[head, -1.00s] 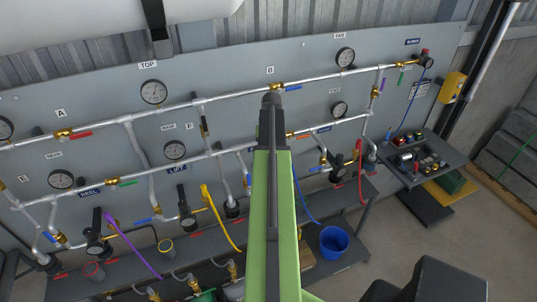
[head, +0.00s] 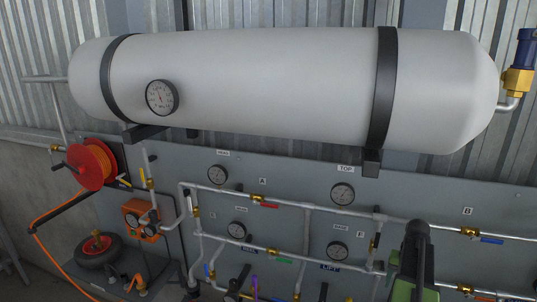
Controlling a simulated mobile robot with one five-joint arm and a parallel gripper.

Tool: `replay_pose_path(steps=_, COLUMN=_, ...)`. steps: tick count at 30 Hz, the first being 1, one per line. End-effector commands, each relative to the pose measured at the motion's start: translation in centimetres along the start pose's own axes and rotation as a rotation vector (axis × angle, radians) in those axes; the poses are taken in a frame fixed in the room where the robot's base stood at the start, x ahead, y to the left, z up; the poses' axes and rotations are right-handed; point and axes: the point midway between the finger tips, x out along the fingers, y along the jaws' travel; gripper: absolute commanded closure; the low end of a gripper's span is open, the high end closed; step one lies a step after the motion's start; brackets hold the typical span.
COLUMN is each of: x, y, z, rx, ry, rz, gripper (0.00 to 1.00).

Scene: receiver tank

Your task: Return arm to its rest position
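The far end of my green and black arm rises into the lower right of the head view, in front of the grey pipe panel. My gripper (head: 417,230) is at the dark tip of it. Its fingers cannot be made out, so I cannot tell whether it is open or shut, or whether it holds anything. The tip overlaps the lower pipework in the picture, to the right of the LIFT label (head: 330,267). I cannot tell whether it touches the pipes. The rest of the arm is below the frame.
A large white tank (head: 250,85) with a gauge (head: 161,97) hangs above the panel (head: 280,190). Pipes carry valves with red (head: 269,205), green and blue handles. At left are an orange hose reel (head: 90,165), an orange box (head: 138,217) and a wheel (head: 98,250).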

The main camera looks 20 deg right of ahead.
Motion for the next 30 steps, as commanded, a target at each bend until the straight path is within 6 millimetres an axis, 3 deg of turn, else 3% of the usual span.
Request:
replay_pose_path(steps=1, x=0.1, y=-5.0, z=1.5, rx=-0.075, ry=0.002, rz=0.001, gripper=0.43)
replay_pose_path(steps=6, x=0.4, y=-18.9, z=7.1, rx=-0.3, ry=0.013, rz=0.003, gripper=0.43)
replay_pose_path(steps=9, x=0.5, y=-25.8, z=11.4, rx=-0.428, ry=0.02, rz=0.002, gripper=0.43)
replay_pose_path(steps=12, x=0.6, y=-31.0, z=15.7, rx=-0.537, ry=0.026, rz=0.001, gripper=0.43)
replay_pose_path(steps=18, x=0.7, y=-38.2, z=23.6, rx=-0.716, ry=0.037, rz=-0.004, gripper=0.43)
replay_pose_path(steps=22, x=0.7, y=-41.5, z=28.8, rx=-0.821, ry=0.044, rz=-0.008, gripper=0.43)
replay_pose_path(steps=24, x=4.4, y=-40.9, z=28.2, rx=-0.806, ry=0.036, rz=-0.004, gripper=0.43)
replay_pose_path(steps=30, x=10.3, y=-40.2, z=28.8, rx=-0.804, ry=0.013, rz=0.005, gripper=0.43)
